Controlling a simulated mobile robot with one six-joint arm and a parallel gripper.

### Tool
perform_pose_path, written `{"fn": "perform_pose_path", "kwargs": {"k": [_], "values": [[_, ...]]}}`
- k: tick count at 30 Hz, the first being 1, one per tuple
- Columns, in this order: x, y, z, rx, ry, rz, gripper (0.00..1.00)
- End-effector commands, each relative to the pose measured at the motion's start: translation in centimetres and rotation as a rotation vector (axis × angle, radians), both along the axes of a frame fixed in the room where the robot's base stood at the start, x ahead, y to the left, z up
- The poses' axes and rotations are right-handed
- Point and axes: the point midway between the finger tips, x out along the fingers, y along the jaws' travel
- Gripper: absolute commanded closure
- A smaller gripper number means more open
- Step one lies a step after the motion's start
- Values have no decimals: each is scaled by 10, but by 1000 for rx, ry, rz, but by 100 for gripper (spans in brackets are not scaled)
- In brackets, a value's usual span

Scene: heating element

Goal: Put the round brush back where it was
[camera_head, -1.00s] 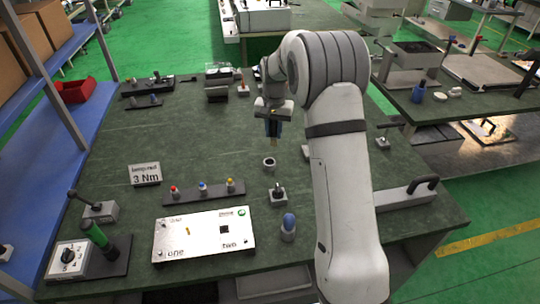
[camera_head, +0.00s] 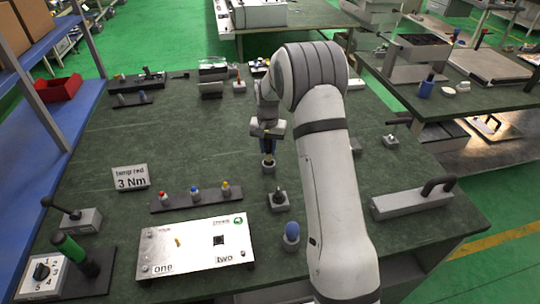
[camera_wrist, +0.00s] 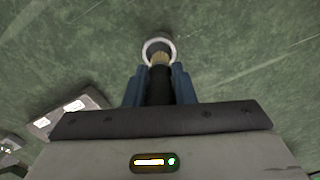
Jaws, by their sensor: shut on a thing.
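The round brush (camera_wrist: 160,84) has a black handle and tan bristles pointing down. My gripper (camera_head: 267,148) is shut on its handle, and the blue fingers (camera_wrist: 160,85) lie on both sides of it in the wrist view. The small round holder (camera_head: 268,167), a grey ring with a dark hole, stands on the green table right below the brush. In the wrist view the bristle end overlaps the near part of the holder's ring (camera_wrist: 158,44). How deep the bristles reach into the hole cannot be told.
A grey block with a black peg (camera_head: 279,200) stands in front of the holder. The table behind the holder is mostly clear.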

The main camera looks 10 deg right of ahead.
Motion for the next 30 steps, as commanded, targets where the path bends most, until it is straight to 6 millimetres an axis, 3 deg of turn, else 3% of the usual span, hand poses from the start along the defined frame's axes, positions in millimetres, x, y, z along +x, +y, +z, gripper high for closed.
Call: {"fn": "perform_pose_path", "kwargs": {"k": [10,21,22,30], "values": [[0,-2,-37,-1,1,-2,100],[0,-2,-45,0,-1,-3,100],[0,-2,-43,0,-1,-3,75],[0,-2,-42,0,-1,-4,55]]}}
